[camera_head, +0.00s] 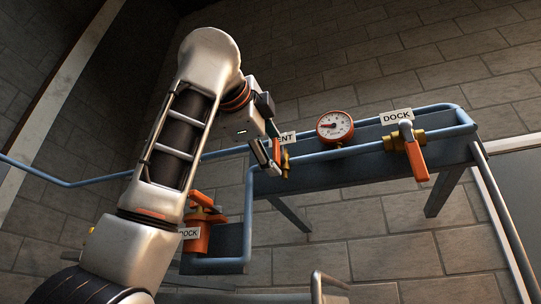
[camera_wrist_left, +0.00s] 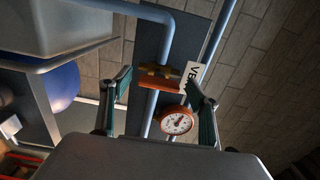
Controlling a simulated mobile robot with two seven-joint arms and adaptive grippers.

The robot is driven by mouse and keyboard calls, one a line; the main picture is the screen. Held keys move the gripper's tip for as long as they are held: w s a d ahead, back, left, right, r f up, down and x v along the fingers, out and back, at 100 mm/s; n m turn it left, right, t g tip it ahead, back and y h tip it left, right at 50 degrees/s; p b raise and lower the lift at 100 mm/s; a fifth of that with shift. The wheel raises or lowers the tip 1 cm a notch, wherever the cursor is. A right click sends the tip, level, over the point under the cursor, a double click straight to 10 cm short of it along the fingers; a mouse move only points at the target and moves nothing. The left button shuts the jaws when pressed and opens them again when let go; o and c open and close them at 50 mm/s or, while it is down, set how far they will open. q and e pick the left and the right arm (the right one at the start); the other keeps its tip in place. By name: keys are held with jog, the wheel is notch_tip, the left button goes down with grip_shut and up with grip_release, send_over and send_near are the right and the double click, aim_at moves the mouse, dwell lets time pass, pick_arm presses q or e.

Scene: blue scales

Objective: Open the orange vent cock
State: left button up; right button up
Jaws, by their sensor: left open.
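The orange vent cock (camera_head: 286,162) sits on the blue pipe below the partly hidden VENT label (camera_head: 287,138). Its orange handle also shows in the left wrist view (camera_wrist_left: 160,83), lying across the pipe with brass parts beside it. My left gripper (camera_head: 272,150) is open at the vent cock and hides part of it in the head view. In the left wrist view my left gripper's fingers (camera_wrist_left: 158,82) stand apart, one on each side of the orange handle. I cannot tell whether either finger touches it. My right gripper is not in view.
A red-rimmed gauge (camera_head: 335,126) sits right of the vent cock. Farther right is another orange-handled valve (camera_head: 416,157) under a DOCK label (camera_head: 396,117). An orange fitting (camera_head: 198,232) with a DOCK label stands low behind my left arm. Blue pipes frame the grey panel (camera_head: 350,170).

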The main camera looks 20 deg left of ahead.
pick_arm(q)
jog(key=shift+s, duration=0.1)
jog(key=s, duration=1.1)
jog(key=shift+s+a, duration=0.2)
jog(key=shift+s, duration=0.2)
